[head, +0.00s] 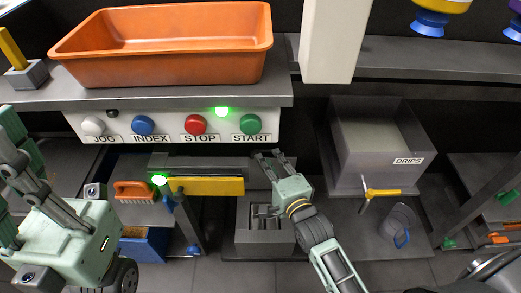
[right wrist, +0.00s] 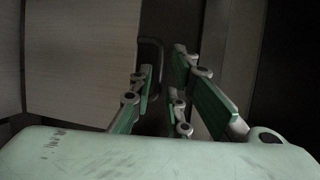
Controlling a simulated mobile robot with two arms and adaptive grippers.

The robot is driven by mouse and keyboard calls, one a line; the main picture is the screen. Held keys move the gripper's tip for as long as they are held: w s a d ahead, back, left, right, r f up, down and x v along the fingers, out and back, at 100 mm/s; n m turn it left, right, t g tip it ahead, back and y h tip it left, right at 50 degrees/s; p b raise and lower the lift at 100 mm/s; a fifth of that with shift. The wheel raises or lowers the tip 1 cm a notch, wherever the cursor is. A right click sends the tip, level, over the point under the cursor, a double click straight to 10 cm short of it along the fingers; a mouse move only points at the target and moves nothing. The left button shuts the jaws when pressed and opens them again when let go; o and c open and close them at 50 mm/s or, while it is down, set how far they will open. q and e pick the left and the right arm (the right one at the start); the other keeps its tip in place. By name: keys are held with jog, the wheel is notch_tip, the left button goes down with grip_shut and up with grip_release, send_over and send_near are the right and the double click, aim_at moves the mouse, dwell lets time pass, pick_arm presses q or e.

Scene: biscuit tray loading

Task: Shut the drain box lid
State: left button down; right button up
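A grey box marked DRIPS (head: 408,160) stands at the right of the head view, with a yellow-handled tap (head: 382,193) on its front. Its top looks open onto a pale inside; I cannot clearly make out a separate lid. My right gripper (head: 270,157) is left of the box, apart from it, fingers pointing away below the button panel. In the right wrist view its fingers (right wrist: 160,85) are spread with a gap between them. A dark loop-shaped handle (right wrist: 159,45) shows beyond them, beside a pale panel. My left gripper (head: 14,185) is at the left edge, fingers apart and empty.
An orange tray (head: 165,75) sits on the shelf above the button panel (head: 90,118). A yellow bar (head: 205,186), an orange brush (head: 138,188) and a blue bin (head: 145,245) are below. A grey block holder (head: 265,240) is under my right gripper.

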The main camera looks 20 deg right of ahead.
aim_at(263, 151)
jog(key=shift+w+a+f+b, duration=0.15)
jog(key=shift+w+b, duration=0.3)
jog(key=shift+w, duration=0.9)
jog(key=shift+w+a+f+b, duration=0.15)
jog(key=shift+w+b, duration=0.3)
jog(key=shift+w, duration=0.85)
grip_shut()
